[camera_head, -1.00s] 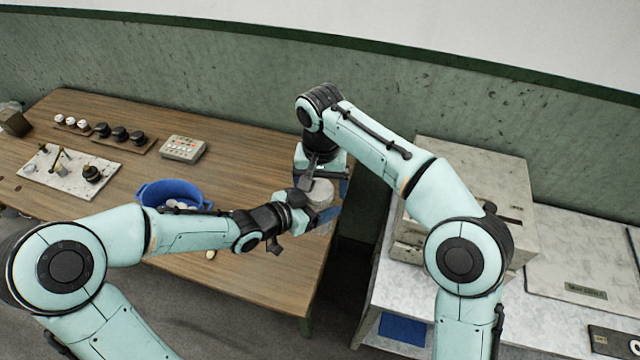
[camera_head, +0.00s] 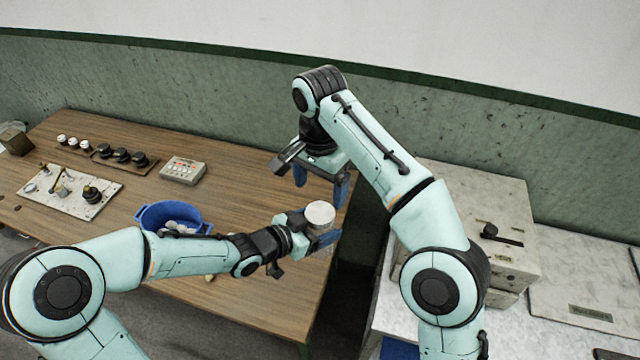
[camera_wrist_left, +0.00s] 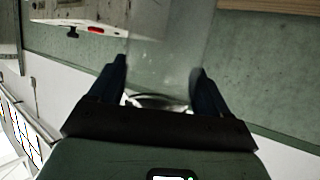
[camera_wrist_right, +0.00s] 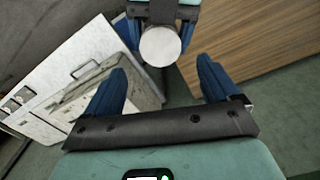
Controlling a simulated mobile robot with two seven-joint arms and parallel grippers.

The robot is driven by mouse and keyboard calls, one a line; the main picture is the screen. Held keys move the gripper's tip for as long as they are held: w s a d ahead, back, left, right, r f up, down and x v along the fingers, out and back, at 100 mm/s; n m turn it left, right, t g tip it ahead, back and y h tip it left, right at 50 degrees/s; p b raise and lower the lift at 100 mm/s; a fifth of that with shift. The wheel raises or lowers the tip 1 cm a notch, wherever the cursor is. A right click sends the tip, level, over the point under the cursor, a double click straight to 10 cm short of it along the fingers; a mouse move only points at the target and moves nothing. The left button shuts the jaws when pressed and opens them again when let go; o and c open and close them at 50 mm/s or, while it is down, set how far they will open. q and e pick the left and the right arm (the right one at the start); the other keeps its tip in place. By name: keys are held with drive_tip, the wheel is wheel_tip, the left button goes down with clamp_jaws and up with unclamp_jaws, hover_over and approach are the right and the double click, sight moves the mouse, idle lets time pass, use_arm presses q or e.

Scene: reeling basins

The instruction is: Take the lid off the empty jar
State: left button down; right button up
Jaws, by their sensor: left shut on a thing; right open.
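The jar's lower part is mostly hidden in the head view.
The wooden table (camera_head: 250,180) holds a blue basin (camera_head: 160,214) with pale cocoons, a control box (camera_head: 183,170), a white board with small parts (camera_head: 72,190) and a row of knobs. A grey box (camera_head: 500,215) stands on the marble counter (camera_head: 560,270) at right.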

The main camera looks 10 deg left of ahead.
sight(320, 213)
drive_tip(key=shift+r+m, duration=0.1)
drive_tip(key=shift+m, duration=0.3)
drive_tip(key=shift+f, duration=0.25)
wheel_tip(320, 213, down, 7)
drive_tip(key=shift+f, duration=0.2)
drive_tip(key=shift+c, duration=0.3)
drive_tip(key=c, duration=1)
drive_tip(key=n, duration=0.6)
drive_tip(key=shift+d+n, duration=0.1)
drive_tip(key=shift+n, duration=0.2)
drive_tip(key=shift+c, duration=0.2)
drive_tip(key=o, duration=1.2)
drive_tip(key=shift+c, duration=0.2)
